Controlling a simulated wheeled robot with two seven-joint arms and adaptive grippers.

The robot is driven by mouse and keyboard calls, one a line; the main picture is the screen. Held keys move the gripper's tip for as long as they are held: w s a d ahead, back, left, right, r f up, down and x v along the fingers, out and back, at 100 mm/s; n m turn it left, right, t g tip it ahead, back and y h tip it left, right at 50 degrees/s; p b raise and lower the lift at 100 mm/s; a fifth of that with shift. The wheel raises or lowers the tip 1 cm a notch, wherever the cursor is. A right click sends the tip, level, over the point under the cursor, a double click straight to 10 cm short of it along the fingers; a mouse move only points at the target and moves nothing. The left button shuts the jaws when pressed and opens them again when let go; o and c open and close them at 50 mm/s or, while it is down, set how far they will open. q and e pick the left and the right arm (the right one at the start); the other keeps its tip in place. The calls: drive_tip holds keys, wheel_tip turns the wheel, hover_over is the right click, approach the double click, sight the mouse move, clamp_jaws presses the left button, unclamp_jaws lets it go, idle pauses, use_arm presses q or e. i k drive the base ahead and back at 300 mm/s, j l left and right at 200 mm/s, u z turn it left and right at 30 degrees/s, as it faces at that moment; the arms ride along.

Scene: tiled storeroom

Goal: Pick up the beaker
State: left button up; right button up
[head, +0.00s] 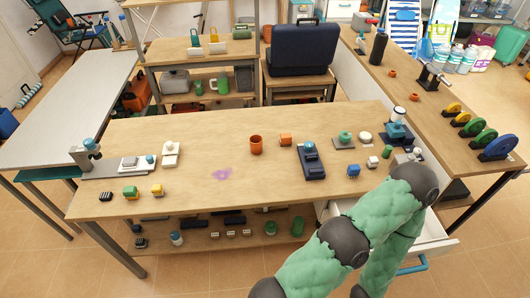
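An orange-brown, open-topped cup (256,145), the most beaker-like thing I see, stands upright near the middle of the wooden workbench (215,200). I cannot tell for sure that it is the beaker. Nothing touches it. My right arm, green with dark joints, rises from the bottom edge at the right, bends over the bench's front right corner and runs back down. Its gripper is not visible. My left arm and gripper are out of view.
A microscope-like device (88,153) is at the left end. An open white drawer (432,236) juts out beneath my arm.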

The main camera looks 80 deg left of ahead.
sight(256, 141)
drive_tip(key=u, duration=1.7)
